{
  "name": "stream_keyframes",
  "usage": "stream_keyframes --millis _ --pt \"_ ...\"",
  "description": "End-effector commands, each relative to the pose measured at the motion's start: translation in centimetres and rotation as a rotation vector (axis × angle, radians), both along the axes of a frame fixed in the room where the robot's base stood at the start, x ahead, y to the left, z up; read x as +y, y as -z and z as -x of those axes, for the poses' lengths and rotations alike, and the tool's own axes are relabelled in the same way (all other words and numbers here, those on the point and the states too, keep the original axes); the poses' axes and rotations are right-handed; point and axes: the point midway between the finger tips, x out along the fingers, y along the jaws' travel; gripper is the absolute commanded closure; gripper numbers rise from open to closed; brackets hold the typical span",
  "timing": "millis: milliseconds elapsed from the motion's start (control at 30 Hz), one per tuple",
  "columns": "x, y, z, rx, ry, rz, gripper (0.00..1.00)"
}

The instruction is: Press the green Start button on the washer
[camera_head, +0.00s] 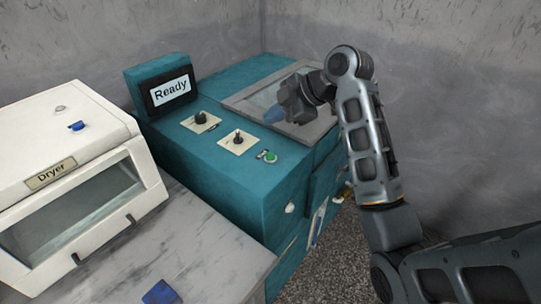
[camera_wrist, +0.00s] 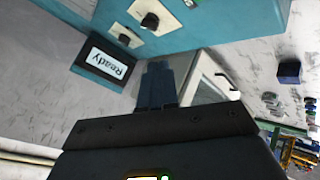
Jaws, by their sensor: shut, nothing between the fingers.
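The teal washer (camera_head: 215,158) stands in the middle of the head view, its screen (camera_head: 170,90) reading "Ready". The green Start button (camera_head: 270,157) is on its top near the front right edge, beside the knobs. My gripper (camera_head: 272,116) is shut and empty, with bluish fingertips pointing left above the washer's framed lid, behind the button and apart from it. In the wrist view, the shut fingers (camera_wrist: 158,70) show at the centre.
Two black knobs on pale plates, one at the left (camera_head: 200,119) and one nearer the button (camera_head: 238,139), sit on the washer. A white dryer (camera_head: 80,170) stands left on a marble counter (camera_head: 200,250) with a blue block (camera_head: 161,293). Grey walls close the back.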

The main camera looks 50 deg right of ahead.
Motion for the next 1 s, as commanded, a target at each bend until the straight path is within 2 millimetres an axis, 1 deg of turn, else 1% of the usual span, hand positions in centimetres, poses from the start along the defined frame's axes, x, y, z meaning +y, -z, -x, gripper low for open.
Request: stream_keyframes --millis 267,500,633,800,1000 --pt "0.0 2.8 0.0 0.001 -0.001 0.0 1.0" --pt "0.0 6.1 0.0 0.001 0.002 -0.001 1.0" --pt "0.0 7.6 0.0 0.0 0.001 -0.001 1.0" --pt "0.0 8.6 0.0 0.0 0.001 -0.001 1.0" --pt "0.0 8.6 0.0 0.0 0.001 -0.001 1.0"
